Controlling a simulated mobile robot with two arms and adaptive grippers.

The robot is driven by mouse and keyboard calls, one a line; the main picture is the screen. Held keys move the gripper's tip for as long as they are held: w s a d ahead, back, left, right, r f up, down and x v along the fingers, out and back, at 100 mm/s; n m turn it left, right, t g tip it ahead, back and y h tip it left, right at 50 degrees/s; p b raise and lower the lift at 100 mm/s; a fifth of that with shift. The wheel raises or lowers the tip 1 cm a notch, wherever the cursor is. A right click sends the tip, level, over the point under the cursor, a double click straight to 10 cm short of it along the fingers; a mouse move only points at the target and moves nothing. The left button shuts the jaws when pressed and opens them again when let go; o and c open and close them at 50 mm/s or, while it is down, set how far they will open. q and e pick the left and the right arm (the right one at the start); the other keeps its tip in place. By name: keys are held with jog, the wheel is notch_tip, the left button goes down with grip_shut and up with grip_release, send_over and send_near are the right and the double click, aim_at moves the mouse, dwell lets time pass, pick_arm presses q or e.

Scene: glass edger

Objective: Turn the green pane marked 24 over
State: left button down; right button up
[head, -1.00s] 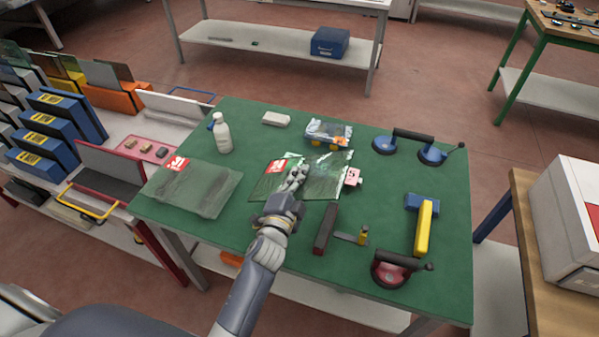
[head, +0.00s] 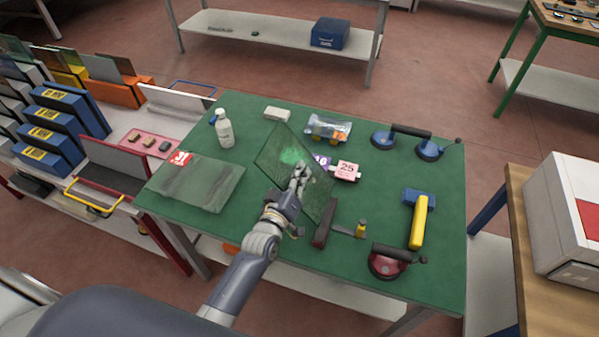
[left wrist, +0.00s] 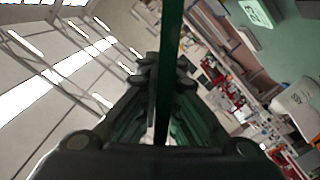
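A green glass pane (head: 275,150) is raised off the green table and stands tilted in the middle of the head view. My left gripper (head: 299,174) is shut on it. In the left wrist view the pane (left wrist: 168,45) shows edge-on as a dark green strip between the fingers (left wrist: 163,85). No number mark shows on the face turned to me. A second greenish pane (head: 203,187) with a red label lies flat on the left of the table. My right gripper is not in view.
Around the pane on the table (head: 360,210) are a white bottle (head: 224,129), a pink tag marked 25 (head: 347,170), a dark bar (head: 324,224), a yellow-handled tool (head: 418,225), a blue double suction cup (head: 428,148) and a red one (head: 386,262).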

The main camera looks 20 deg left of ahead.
pick_arm(q)
jog(key=n+b, duration=0.1)
jog(key=n, duration=0.4)
jog(key=shift+n+b, duration=0.3)
jog(key=n+b, duration=0.1)
jog(key=n, duration=0.3)
jog(key=shift+n+b, duration=0.3)
jog(key=shift+b, duration=0.1)
notch_tip(320, 180, down, 16)
jog(key=b, duration=1.4)
jog(key=shift+f+b, duration=0.2)
jog(key=shift+b, duration=0.15)
jog(key=shift+f, duration=0.1)
jog(key=shift+f+b, duration=0.45)
